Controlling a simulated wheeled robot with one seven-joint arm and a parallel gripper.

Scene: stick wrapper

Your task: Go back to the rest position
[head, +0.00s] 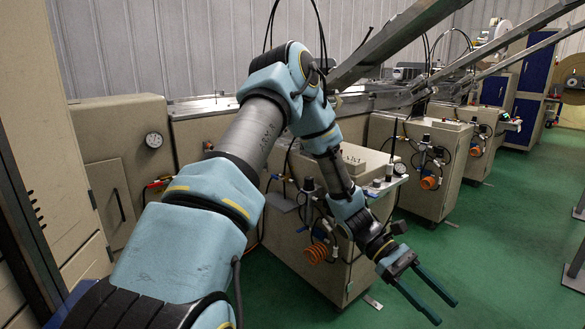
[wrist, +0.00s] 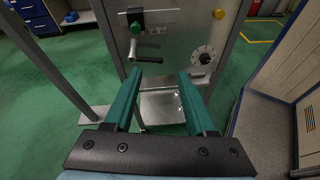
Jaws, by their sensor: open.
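My gripper (head: 434,298) is at the lower right of the head view, in front of the machines and above the green floor. Its two long parallel fingers are apart with nothing between them. In the wrist view my gripper (wrist: 160,80) points at a grey metal machine panel (wrist: 172,45) and is apart from it. That panel carries a lever handle (wrist: 148,58), a green-and-black knob (wrist: 136,26), a round dial (wrist: 203,55) and a yellow button (wrist: 219,13). My arm is raised and bent, with the forearm slanting down to the right.
Beige machine cabinets (head: 428,180) stand in a row behind my arm. A tall beige cabinet (head: 40,110) is close at the left. Metal posts (wrist: 58,62) flank the panel in the wrist view. Open green floor (head: 500,215) lies to the right.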

